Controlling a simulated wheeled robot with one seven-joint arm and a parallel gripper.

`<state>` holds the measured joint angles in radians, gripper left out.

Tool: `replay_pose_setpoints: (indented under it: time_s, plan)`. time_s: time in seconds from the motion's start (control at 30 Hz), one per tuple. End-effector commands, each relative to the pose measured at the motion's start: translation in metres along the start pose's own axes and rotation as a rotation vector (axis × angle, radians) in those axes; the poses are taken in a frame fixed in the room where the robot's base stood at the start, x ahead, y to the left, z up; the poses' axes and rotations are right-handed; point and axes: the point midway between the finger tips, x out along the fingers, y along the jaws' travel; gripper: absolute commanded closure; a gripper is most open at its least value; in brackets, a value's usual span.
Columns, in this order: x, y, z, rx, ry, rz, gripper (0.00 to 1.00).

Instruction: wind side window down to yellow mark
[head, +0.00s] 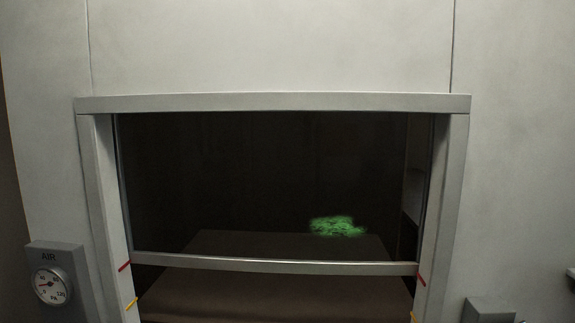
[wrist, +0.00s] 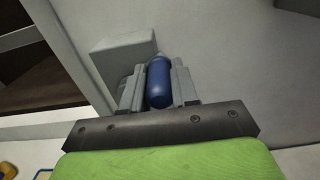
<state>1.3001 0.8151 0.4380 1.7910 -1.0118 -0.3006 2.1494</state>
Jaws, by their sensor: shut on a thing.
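The side window (head: 270,190) is a dark pane in a pale grey frame. Its bottom rail (head: 275,265) is level with the red marks (head: 124,267) on the side posts. The yellow marks (head: 131,303) sit lower on both posts, below the rail, with an open gap under it. In the wrist view my gripper (wrist: 158,88) is shut on a blue rounded handle (wrist: 159,84), one finger on each side. A grey block (wrist: 123,58) is just beyond the handle. My gripper does not show in the head view.
An air gauge (head: 50,285) is on the wall left of the window. A green glowing patch (head: 337,227) shows behind the pane. A grey box (head: 489,310) juts out at the lower right.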

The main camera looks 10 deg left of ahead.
Motion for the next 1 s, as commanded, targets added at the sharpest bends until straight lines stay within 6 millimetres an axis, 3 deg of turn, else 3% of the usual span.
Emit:
replay_pose_setpoints:
  time_s: [0.2, 0.57, 0.83, 1.0]
  plan:
    - [0.0, -0.008, -0.029, 0.007, 0.006, 0.002, 1.0]
    - [0.0, -0.009, -0.032, 0.002, 0.004, 0.002, 1.0]
    - [0.0, -0.001, -0.062, 0.006, 0.004, 0.005, 1.0]
    - [0.0, 0.001, -0.066, 0.004, 0.003, 0.004, 1.0]
